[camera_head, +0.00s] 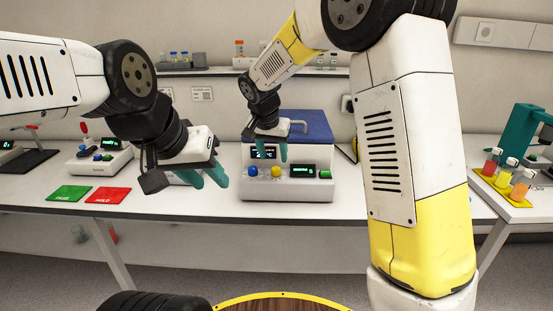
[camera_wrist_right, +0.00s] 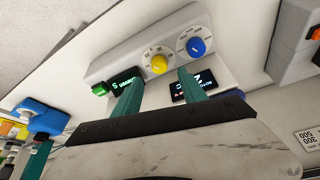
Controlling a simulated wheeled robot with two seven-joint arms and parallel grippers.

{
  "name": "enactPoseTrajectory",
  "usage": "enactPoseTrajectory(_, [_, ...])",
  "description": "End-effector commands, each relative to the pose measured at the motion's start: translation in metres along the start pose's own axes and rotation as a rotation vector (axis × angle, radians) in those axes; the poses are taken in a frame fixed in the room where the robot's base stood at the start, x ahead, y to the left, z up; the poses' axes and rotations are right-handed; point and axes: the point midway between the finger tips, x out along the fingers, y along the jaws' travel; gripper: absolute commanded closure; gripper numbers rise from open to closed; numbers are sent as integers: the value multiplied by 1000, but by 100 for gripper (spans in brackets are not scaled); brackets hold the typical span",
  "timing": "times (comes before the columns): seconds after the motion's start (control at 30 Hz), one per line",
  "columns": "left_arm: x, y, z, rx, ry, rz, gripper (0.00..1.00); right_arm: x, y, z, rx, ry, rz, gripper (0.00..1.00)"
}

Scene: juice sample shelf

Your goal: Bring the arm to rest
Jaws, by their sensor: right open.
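My right gripper (camera_head: 269,157) hangs in front of the machine with a blue lid (camera_head: 305,124), its two teal fingers apart and pointing down. The right wrist view shows the same open fingers (camera_wrist_right: 158,78) with nothing between them. They lie over the machine's front, near a yellow knob (camera_wrist_right: 159,64), a blue knob (camera_wrist_right: 196,46) and dark displays. I cannot tell whether the fingers touch the machine. My left gripper (camera_head: 205,178) is above the bench at left of centre, its teal fingers apart, with nothing seen between them.
A green mat (camera_head: 69,193) and a red mat (camera_head: 107,195) lie on the white bench (camera_head: 250,218). A white instrument (camera_head: 103,160) stands behind them. A yellow rack (camera_head: 505,192) with several coloured vials and a teal stand (camera_head: 520,135) are at the right.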

Motion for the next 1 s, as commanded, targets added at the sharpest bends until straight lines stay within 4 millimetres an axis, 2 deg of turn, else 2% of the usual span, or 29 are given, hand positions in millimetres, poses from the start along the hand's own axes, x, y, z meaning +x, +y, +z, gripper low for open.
enactPoseTrajectory(0.13, [0, 0, 0, 0, 0, 0, 64, -13, 0, 0, -1, 0, 0, 51])
enactPoseTrajectory(0.47, [0, 0, 0, 0, 0, 0, 64, -15, 1, 0, 0, -1, 0, 51])
enactPoseTrajectory(0.57, [0, 0, 0, 0, 0, 0, 64, -22, 10, 0, 1, -6, -9, 51])
enactPoseTrajectory(0.67, [0, 0, 0, 0, 0, 0, 64, -40, 36, 1, -4, -18, -36, 51])
enactPoseTrajectory(0.77, [0, 0, 0, 0, 0, 0, 64, -66, 74, 8, -17, -32, -81, 51])
enactPoseTrajectory(0.87, [0, 0, 0, 0, 0, 0, 64, -94, 115, 24, -44, -36, -133, 51])
enactPoseTrajectory(1.0, [0, 0, 0, 0, 0, 0, 64, -127, 164, 56, -88, -19, -200, 51])
